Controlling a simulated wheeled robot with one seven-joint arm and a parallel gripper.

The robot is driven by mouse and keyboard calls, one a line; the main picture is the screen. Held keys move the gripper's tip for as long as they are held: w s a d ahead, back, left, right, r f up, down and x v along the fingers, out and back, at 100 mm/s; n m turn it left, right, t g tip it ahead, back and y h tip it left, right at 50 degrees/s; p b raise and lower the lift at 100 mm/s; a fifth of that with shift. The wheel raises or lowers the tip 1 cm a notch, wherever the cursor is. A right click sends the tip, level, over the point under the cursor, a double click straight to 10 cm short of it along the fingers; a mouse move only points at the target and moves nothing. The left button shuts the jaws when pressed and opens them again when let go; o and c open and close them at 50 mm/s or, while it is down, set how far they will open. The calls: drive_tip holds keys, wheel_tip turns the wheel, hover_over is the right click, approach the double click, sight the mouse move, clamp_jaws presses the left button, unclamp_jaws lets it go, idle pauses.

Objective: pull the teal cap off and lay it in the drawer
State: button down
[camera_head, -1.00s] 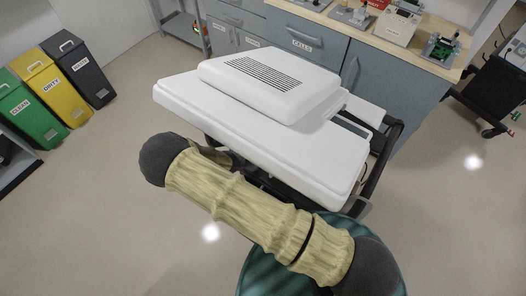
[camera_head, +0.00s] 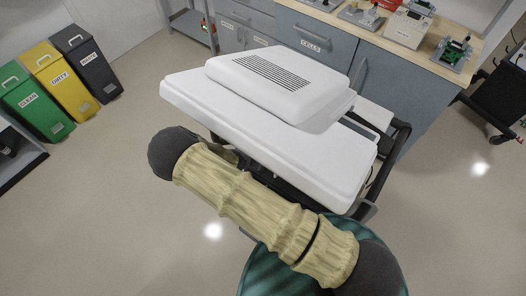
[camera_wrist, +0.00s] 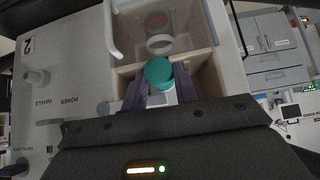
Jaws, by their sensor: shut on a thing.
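The teal cap (camera_wrist: 158,72) shows in the wrist view between the fingertips of my gripper (camera_wrist: 160,88), which is shut on it. A pale part shows just below the cap between the fingers; I cannot tell what it is. Beyond the cap is the open drawer (camera_wrist: 207,52), a box with light walls and a divider. A clear round container (camera_wrist: 160,44) stands in its far part. The cap overlaps the drawer in this view; its height above the drawer is unclear. In the head view my gripper and the cap are hidden.
A white-topped ventilator (camera_head: 270,125) on a dark-framed cart stands ahead in the head view. Its panel (camera_wrist: 75,100) carries a "2" and knobs. Grey cabinets (camera_head: 310,45) stand behind. Green, yellow and black bins (camera_head: 55,80) stand at left. Floor is open at both sides.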

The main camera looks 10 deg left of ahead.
drive_tip(key=shift+s+a+f, duration=0.1)
drive_tip(key=shift+s+a, duration=0.2)
drive_tip(key=shift+s, duration=0.25)
idle(0.5)
drive_tip(key=shift+s+a, duration=0.2)
drive_tip(key=shift+s, duration=0.05)
drive_tip(key=shift+s+p, duration=0.1)
drive_tip(key=shift+p, duration=0.2)
drive_tip(key=shift+s+a+p, duration=0.25)
drive_tip(key=shift+s+a, duration=0.25)
drive_tip(key=shift+s, duration=0.4)
drive_tip(key=shift+s+a+p, duration=0.2)
drive_tip(key=shift+s+a, duration=0.25)
drive_tip(key=shift+s, duration=0.45)
drive_tip(key=shift+w, duration=0.1)
